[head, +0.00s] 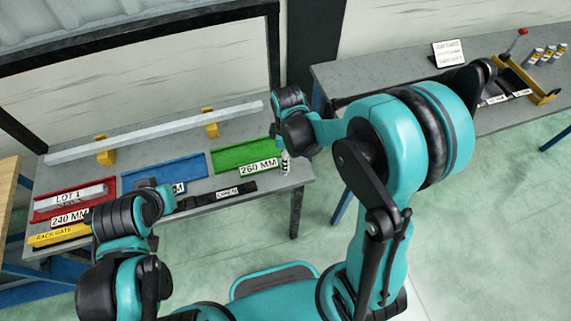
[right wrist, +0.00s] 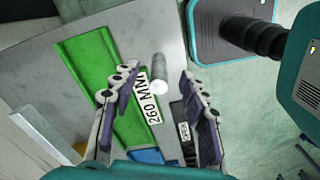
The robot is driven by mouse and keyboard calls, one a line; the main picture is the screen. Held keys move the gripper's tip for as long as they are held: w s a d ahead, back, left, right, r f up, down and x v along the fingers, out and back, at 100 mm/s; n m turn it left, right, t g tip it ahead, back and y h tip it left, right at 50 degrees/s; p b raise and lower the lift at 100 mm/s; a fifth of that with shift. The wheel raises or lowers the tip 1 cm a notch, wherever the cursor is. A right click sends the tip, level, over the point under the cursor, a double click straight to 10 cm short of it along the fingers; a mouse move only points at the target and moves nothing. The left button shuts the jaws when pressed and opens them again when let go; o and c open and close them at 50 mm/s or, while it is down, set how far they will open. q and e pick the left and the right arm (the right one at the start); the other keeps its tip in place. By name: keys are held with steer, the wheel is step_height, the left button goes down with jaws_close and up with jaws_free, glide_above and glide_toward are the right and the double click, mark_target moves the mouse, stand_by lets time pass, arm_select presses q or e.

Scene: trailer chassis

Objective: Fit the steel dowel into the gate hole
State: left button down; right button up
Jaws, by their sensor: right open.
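The steel dowel (right wrist: 159,73) appears in the right wrist view as a grey cylinder with a pale end, beside the green tray's 260 MM label. My right gripper (right wrist: 158,84) is open, with one finger on each side of the dowel and gaps between. In the head view this right gripper (head: 285,160) is over the bench's right end and largely hides the dowel. A yellow strip marked RACK GATE (head: 58,235) lies at the bench's front left; no hole can be made out in it. My left gripper (head: 166,198) is over the bench front; its fingers are not clear.
Red (head: 100,188), blue (head: 192,168) and green (head: 240,153) trays line the grey bench. A long pale bar (head: 160,130) rests on yellow supports behind them. A dark labelled strip (head: 205,200) lies in front. A second bench (head: 360,77) stands at the back right.

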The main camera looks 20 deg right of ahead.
steer(key=f, duration=0.2)
steer(key=f+b, duration=0.1)
steer(key=f, duration=0.1)
steer(key=a+f, duration=0.1)
steer(key=f, duration=0.2)
steer(key=shift+w+f+b, duration=0.1)
steer(key=shift+w+b, duration=0.15)
steer(key=shift+b, duration=0.15)
jaws_close()
